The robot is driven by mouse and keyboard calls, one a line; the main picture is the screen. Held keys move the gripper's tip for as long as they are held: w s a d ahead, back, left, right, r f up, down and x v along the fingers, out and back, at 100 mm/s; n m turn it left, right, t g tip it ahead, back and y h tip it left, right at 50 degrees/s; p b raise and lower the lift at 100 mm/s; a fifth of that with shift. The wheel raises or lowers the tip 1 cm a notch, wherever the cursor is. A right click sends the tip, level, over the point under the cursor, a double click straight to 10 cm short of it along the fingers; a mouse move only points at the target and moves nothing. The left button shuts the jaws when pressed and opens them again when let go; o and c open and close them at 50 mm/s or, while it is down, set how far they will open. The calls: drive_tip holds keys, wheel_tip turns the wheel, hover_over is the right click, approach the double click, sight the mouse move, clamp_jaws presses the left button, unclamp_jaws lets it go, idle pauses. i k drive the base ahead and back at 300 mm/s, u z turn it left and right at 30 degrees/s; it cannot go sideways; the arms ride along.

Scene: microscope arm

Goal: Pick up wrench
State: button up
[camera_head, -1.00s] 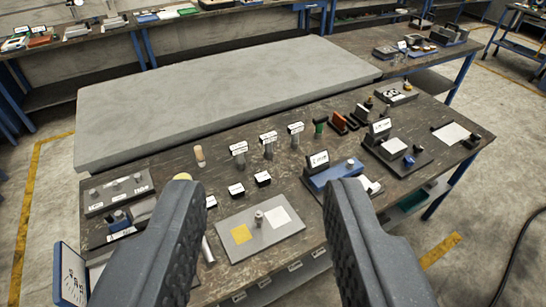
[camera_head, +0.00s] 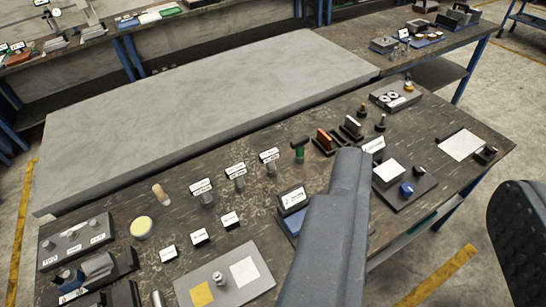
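I cannot pick out a wrench for certain among the small tools on the dark workbench (camera_head: 330,215). A green T-shaped tool (camera_head: 299,150) stands upright near the bench's back middle. My gripper (camera_head: 432,172) is open, with its two dark fingers wide apart and nothing between them. The left finger crosses the bench's right half and hides part of a blue holder with a white label (camera_head: 292,199). The right finger is at the picture's right edge, over the floor side.
A large grey slab (camera_head: 210,110) lies behind the tools. A grey plate with yellow and white squares (camera_head: 225,277) lies in front. Labelled small blocks and posts stand mid-bench. A dark base with a blue knob (camera_head: 406,189) and a white sheet (camera_head: 461,145) lie at right.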

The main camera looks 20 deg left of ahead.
sight(237, 172)
drive_tip(key=u, duration=0.05)
drive_tip(key=i, duration=0.95)
drive_tip(key=u, duration=0.4)
